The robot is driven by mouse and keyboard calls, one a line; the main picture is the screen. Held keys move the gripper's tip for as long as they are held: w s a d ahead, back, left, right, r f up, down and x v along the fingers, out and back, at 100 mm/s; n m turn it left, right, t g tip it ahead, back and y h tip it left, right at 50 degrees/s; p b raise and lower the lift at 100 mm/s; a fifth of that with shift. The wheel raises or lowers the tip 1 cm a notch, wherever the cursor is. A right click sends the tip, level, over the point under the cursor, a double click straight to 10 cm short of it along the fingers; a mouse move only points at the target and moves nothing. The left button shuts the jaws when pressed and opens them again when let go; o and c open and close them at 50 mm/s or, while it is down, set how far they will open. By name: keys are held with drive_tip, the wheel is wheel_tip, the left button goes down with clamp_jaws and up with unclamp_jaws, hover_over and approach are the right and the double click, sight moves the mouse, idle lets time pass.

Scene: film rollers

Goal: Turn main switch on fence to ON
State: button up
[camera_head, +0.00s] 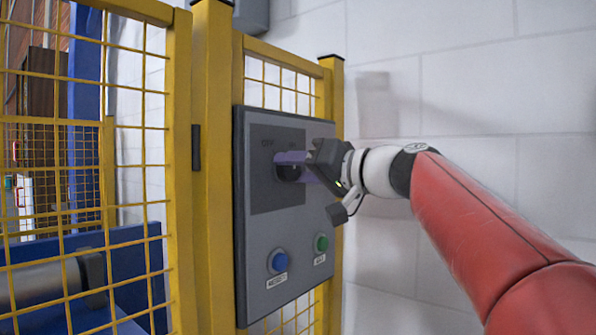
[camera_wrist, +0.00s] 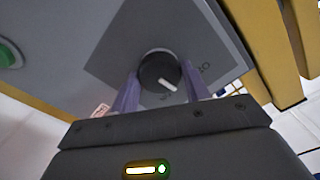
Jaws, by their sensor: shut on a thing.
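The main switch is a round dark knob (camera_head: 287,173) on a darker plate of the grey control panel (camera_head: 246,255), which is fixed to the yellow fence. My gripper (camera_head: 292,168) reaches it from the right, its purple fingers at the knob. In the wrist view the knob (camera_wrist: 158,72) sits between the two fingers (camera_wrist: 160,80), and my gripper is shut on it. The knob's white mark points to the lower right there, towards partly hidden lettering. The labels above the knob are too small to read surely in the head view.
A blue button (camera_head: 278,262) and a green button (camera_head: 321,243) sit low on the panel. Yellow mesh fence (camera_head: 180,150) stands to the left, with blue machinery (camera_head: 130,265) behind it. A white block wall (camera_head: 480,90) is behind my arm.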

drive_tip(key=m, duration=0.4)
drive_tip(key=shift+m, duration=0.3)
drive_tip(key=shift+m+p, duration=0.6)
drive_tip(key=shift+m, duration=1.3)
drive_tip(key=o, duration=1)
drive_tip(key=shift+d, duration=0.1)
drive_tip(key=b+v, duration=0.1)
drive_tip(key=v, duration=0.6)
drive_tip(key=shift+s+d+b, duration=0.25)
drive_tip(key=shift+d+b, duration=0.05)
